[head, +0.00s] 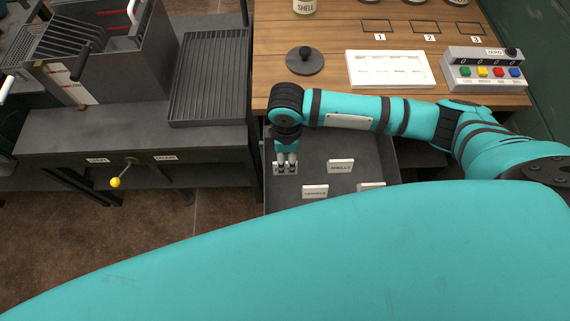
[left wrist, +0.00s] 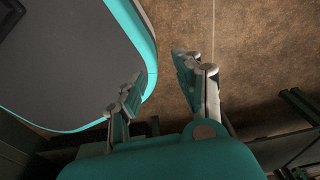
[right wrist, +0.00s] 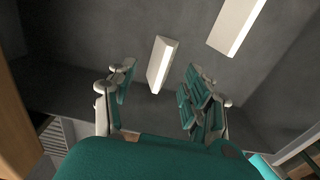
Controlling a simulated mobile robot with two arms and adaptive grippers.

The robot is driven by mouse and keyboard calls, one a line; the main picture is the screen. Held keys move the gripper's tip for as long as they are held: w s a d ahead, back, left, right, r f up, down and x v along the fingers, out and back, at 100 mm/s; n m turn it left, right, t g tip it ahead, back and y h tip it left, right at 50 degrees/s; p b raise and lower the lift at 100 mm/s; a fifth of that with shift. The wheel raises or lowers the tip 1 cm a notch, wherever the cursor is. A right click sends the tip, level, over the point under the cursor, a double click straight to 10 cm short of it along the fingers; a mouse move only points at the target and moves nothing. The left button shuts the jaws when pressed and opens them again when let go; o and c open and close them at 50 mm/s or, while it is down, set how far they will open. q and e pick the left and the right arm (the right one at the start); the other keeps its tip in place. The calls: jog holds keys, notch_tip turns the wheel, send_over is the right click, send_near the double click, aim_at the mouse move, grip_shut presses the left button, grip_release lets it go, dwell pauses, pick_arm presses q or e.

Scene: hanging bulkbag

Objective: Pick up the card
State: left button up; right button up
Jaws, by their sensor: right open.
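My right gripper (head: 286,163) is open and points down into a dark grey open drawer (head: 378,150). A white card (right wrist: 162,63) shows between its spread fingers in the right wrist view, with a gap on each side. In the head view the fingers cover most of that card. A second white card (head: 340,166), labelled and upright, stands to the right; a third labelled card (head: 315,191) stands nearer. Another card (head: 371,185) is partly hidden by my teal body. My left gripper (left wrist: 158,90) is open and empty above the brown floor, outside the head view.
A wooden counter (head: 330,85) behind the drawer carries a black knobbed disc (head: 305,61), a white framed panel (head: 390,69) and a button box (head: 485,69). A grey fryer bench (head: 130,130) stands left of the drawer. Brown floor lies in front of it.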

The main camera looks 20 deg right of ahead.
notch_tip(320, 180, down, 4)
jog(key=shift+s+a, duration=0.1)
jog(key=shift+a, duration=0.05)
jog(key=c, duration=0.8)
pick_arm(q)
jog(key=shift+s, duration=0.75)
pick_arm(e)
jog(key=shift+c, duration=0.6)
pick_arm(q)
jog(key=shift+w, duration=0.1)
